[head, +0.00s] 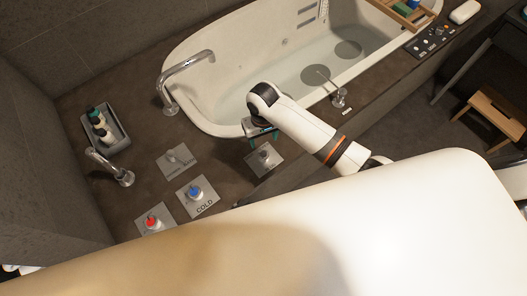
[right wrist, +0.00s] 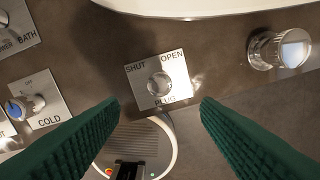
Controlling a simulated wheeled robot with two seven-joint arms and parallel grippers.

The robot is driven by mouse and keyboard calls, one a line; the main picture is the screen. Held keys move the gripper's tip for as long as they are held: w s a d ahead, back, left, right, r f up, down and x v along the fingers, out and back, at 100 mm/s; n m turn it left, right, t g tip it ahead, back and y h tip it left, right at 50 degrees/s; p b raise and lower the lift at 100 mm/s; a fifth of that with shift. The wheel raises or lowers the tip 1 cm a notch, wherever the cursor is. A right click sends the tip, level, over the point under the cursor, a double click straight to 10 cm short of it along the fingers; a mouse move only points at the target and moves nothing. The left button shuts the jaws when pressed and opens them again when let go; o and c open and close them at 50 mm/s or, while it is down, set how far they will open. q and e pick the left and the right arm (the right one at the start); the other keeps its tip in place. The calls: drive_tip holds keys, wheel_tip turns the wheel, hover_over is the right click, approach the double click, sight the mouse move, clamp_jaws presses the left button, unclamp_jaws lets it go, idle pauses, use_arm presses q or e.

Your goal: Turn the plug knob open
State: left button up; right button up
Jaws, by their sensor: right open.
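The plug knob (right wrist: 160,84) is a small round metal knob on a square plate (right wrist: 143,74) marked SHUT, OPEN and PLUG. In the head view the plug knob (head: 265,153) sits on the dark deck just in front of the bathtub. My right gripper (right wrist: 160,110) is open, its green fingers spread to either side below the plate in the right wrist view, with nothing between them. In the head view the right gripper (head: 262,133) is above the deck near the plug plate, partly hidden by its own wrist. My left gripper is not in view.
A bathtub (head: 210,110) with water lies behind. The blue cold knob (head: 195,191), red knob (head: 152,222) and a bath/shower plate (head: 173,160) are to the left. A tall faucet (head: 168,100) and bottle tray (head: 115,125) stand farther left. A metal fitting (right wrist: 280,50) is right of the plate.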

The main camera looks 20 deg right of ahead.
sight(263, 155)
wheel_tip(263, 155, down, 11)
drive_tip(key=shift+r+b, duration=0.2)
drive_tip(key=shift+b, duration=0.6)
drive_tip(key=c, duration=1)
drive_tip(key=shift+a+r+m+p, duration=0.1)
drive_tip(key=shift+r+m+p, duration=0.05)
drive_tip(key=shift+m+p, duration=0.7)
drive_tip(key=shift+r+m+p, duration=0.1)
drive_tip(key=shift+m+p, duration=0.75)
drive_tip(key=m+p, duration=0.2)
drive_tip(key=m, duration=0.1)
drive_tip(key=shift+m, duration=0.3)
drive_tip(key=m+p, duration=0.1)
drive_tip(key=m, duration=0.3)
drive_tip(key=shift+f+m+p, duration=0.15)
drive_tip(key=shift+m+p, duration=0.15)
drive_tip(key=shift+p, duration=0.05)
drive_tip(key=m, duration=0.4)
drive_tip(key=shift+p, duration=0.35)
drive_tip(key=shift+m, duration=0.3)
